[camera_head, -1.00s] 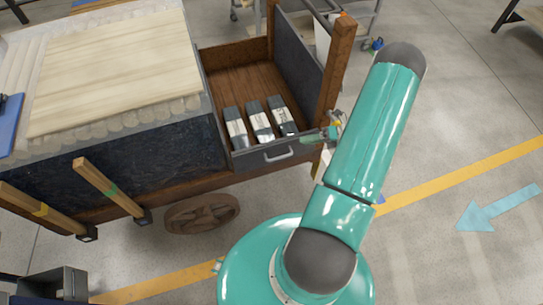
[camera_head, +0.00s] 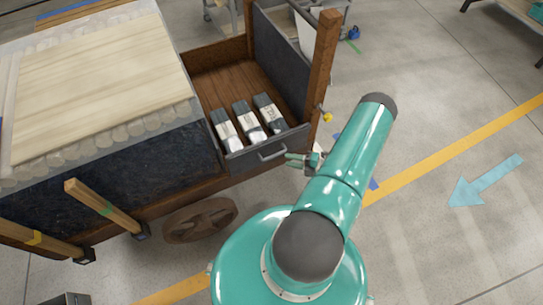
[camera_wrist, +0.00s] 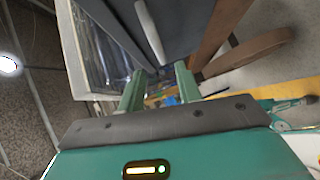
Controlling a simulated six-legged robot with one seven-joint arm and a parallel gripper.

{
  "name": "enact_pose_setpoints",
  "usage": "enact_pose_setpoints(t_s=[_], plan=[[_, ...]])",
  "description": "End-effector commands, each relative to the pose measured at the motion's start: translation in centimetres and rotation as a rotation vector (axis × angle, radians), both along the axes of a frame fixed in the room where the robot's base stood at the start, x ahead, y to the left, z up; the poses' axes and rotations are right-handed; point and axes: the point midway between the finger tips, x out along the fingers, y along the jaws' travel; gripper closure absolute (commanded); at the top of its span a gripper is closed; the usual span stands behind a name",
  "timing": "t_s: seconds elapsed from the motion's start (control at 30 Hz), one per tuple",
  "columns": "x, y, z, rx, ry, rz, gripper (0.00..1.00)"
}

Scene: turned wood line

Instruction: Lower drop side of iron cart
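The cart (camera_head: 150,210) stands at left, with brown wood framing and dark panels. The drop side (camera_head: 236,161) is a short dark panel closing the near face of the open bay; it looks upright. A pale bar handle (camera_head: 272,153) is on its outer face and also shows in the wrist view (camera_wrist: 152,32). A yellow knob (camera_head: 327,117) sits by the brown corner post (camera_head: 326,65). My gripper (camera_head: 294,159) is just right of the handle, apart from it. In the wrist view the fingers (camera_wrist: 158,87) are spread and empty, with the handle beyond them.
Several dark-and-white packs (camera_head: 247,121) lie in the bay behind the drop side. Pale boards (camera_head: 100,75) are stacked at left. A timber prop (camera_head: 105,208) leans out near a wheel (camera_head: 200,219). Clear floor with a yellow line (camera_head: 440,162) lies to the right.

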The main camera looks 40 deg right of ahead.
Motion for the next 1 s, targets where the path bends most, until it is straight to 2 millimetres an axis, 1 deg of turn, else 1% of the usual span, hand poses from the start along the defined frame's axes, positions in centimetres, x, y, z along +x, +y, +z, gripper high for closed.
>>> enact_pose_setpoints(t_s=[0.03,0.2,0.4,0.57,0.8,0.97,1.0], plan=[[1.0,0.6,-0.1,0.001,-0.002,0.005,0.66],[4.0,2.3,-0.6,-0.002,-0.002,0.004,0.66],[6.7,3.7,-1.0,-0.003,-0.001,0.003,0.66],[7.6,4.2,-1.1,-0.003,-0.001,0.003,0.66],[7.6,4.2,-1.1,-0.003,-0.001,0.003,0.66],[7.6,4.2,-1.1,-0.003,-0.001,0.003,0.97],[7.6,4.2,-1.1,-0.003,-0.001,0.003,1.0]])
